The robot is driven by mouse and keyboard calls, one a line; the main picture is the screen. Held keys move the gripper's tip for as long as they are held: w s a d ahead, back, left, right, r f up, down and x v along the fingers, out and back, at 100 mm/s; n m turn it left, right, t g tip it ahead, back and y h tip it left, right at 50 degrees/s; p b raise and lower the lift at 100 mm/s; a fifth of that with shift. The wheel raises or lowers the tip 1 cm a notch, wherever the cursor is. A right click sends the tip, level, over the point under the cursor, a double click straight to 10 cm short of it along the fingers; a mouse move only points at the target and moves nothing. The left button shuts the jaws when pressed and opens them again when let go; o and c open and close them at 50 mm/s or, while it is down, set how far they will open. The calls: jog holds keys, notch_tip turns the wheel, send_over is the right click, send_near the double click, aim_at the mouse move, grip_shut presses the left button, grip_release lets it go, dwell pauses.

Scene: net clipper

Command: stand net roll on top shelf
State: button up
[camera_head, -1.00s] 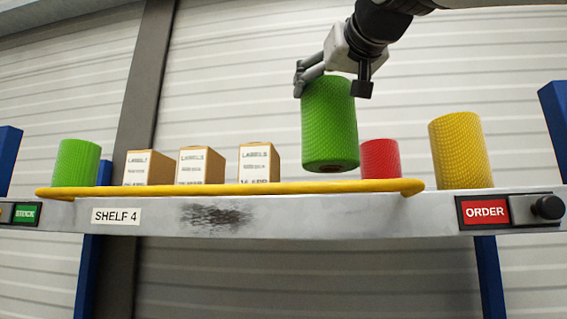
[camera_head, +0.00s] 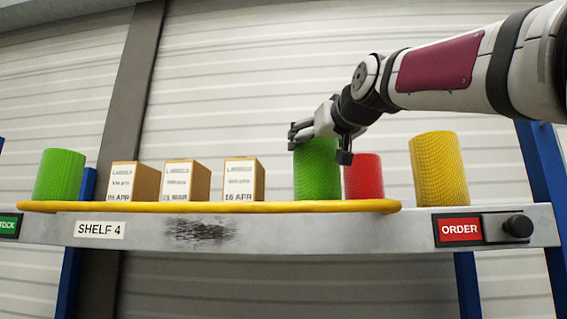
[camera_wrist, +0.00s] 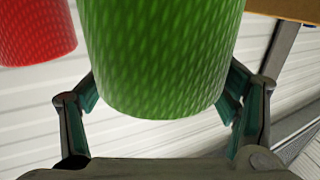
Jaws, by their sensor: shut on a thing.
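A green net roll (camera_head: 317,172) is upright at the shelf, left of the red roll, with its lower edge hidden behind the yellow rail. My gripper (camera_head: 320,142) is shut on its upper part. In the wrist view the green roll (camera_wrist: 158,60) fills the space between my gripper's fingers (camera_wrist: 165,95). The top shelf (camera_head: 300,228) is a grey beam labelled SHELF 4. I cannot tell whether the roll's base touches the shelf.
A red roll (camera_head: 363,177) stands close on the right, and a yellow roll (camera_head: 439,168) beyond it. Label boxes (camera_head: 186,181) and another green roll (camera_head: 60,175) stand to the left. A yellow rail (camera_head: 210,207) runs along the front. A narrow gap lies between the right box and the held roll.

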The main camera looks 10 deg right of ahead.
dwell(0.3)
jog(key=o, duration=1.9)
jog(key=shift+f, duration=0.1)
jog(key=shift+s, duration=0.2)
jog(key=s, duration=0.4)
jog(key=s+b, duration=0.1)
jog(key=s, duration=0.2)
jog(key=s+d+b, duration=0.1)
jog(key=s, duration=0.3)
jog(key=shift+s, duration=0.3)
